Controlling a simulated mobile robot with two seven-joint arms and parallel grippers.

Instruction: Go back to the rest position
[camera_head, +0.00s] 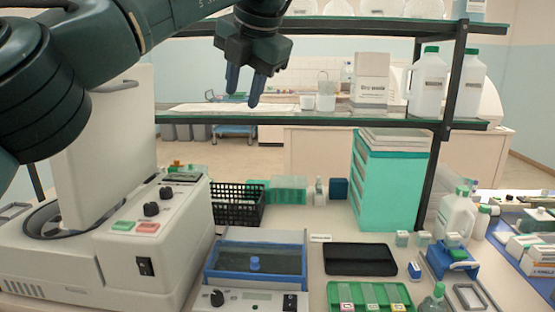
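My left gripper (245,86) is in the upper middle of the head view, at the end of my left arm that comes in from the left. Its two blue fingers point down with a gap between them, and nothing is held. It hangs in the air above the bench, in front of the upper shelf area. My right gripper and arm are not in this view.
A white centrifuge (100,250) with a raised lid fills the left. A water bath (255,262), a black tray (360,259) and a green slide tray (368,297) lie on the bench. A glass shelf (320,120) on dark posts spans behind, with bottles (430,85) on it.

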